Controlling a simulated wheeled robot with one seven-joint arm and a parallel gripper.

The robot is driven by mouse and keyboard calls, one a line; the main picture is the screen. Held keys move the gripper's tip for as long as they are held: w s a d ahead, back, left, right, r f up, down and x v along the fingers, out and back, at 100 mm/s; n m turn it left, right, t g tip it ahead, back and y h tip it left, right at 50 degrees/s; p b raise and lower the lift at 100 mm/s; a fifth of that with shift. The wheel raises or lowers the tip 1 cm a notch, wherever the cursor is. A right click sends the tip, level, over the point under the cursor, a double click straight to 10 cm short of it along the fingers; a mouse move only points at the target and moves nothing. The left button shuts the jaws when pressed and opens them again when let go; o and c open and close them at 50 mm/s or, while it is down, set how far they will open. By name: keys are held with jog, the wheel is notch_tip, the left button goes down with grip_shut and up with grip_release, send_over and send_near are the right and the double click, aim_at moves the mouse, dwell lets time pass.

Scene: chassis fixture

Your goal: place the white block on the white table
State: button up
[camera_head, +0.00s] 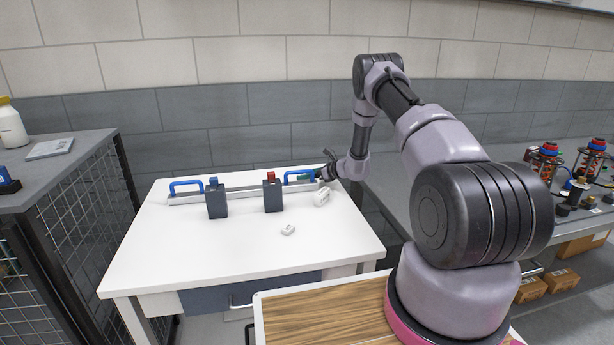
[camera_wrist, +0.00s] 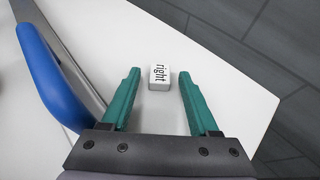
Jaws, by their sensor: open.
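A white block (camera_wrist: 160,77) marked "right" lies on the white table (camera_wrist: 225,98) in the wrist view. It sits between the tips of my gripper (camera_wrist: 159,74), whose two green fingers are apart on either side of it, with gaps showing. In the head view my gripper (camera_head: 316,177) is low at the far right of the white table (camera_head: 180,250), by the right blue handle. A small white block (camera_head: 288,230) with a dark mark lies nearer the front, and another white piece (camera_head: 321,197) lies by the gripper. I cannot tell which, if either, is the marked block.
A long bar fixture (camera_head: 240,190) with blue handles lies along the table, with two dark grey blocks (camera_head: 217,202) at it. The right handle (camera_wrist: 52,80) is close left of my fingers. The table's front left is clear. A grey bench (camera_head: 400,185) stands at right.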

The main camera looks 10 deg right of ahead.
jog(key=v, duration=1.1)
jog(key=shift+s+d+r, duration=0.15)
jog(key=shift+r, duration=0.15)
jog(key=s+a+r+n+g, duration=0.25)
jog(key=s+r+n, duration=0.2)
jog(key=r, duration=0.45)
jog(key=s+a+r+n+g, duration=0.1)
jog(key=s+a+r+n, duration=0.3)
jog(key=r, duration=0.5)
jog(key=s+a+r+n+g, duration=0.25)
jog(key=s+r, duration=0.25)
jog(key=r, duration=0.4)
jog(key=s+r+n+t+h, duration=0.1)
jog(key=s+r+n, duration=0.3)
jog(key=s, duration=0.6)
jog(key=s+d+r+n+t+h, duration=0.1)
jog(key=s+r+n+h, duration=0.3)
jog(key=s, duration=0.6)
jog(key=s+d+r+n+t+h, duration=0.1)
jog(key=s+r+n, duration=0.3)
jog(key=s, duration=0.6)
jog(key=shift+d+r+t+h, duration=0.2)
jog(key=shift+r+t+h, duration=0.15)
jog(key=shift+h, duration=0.45)
jog(key=shift+s, duration=0.1)
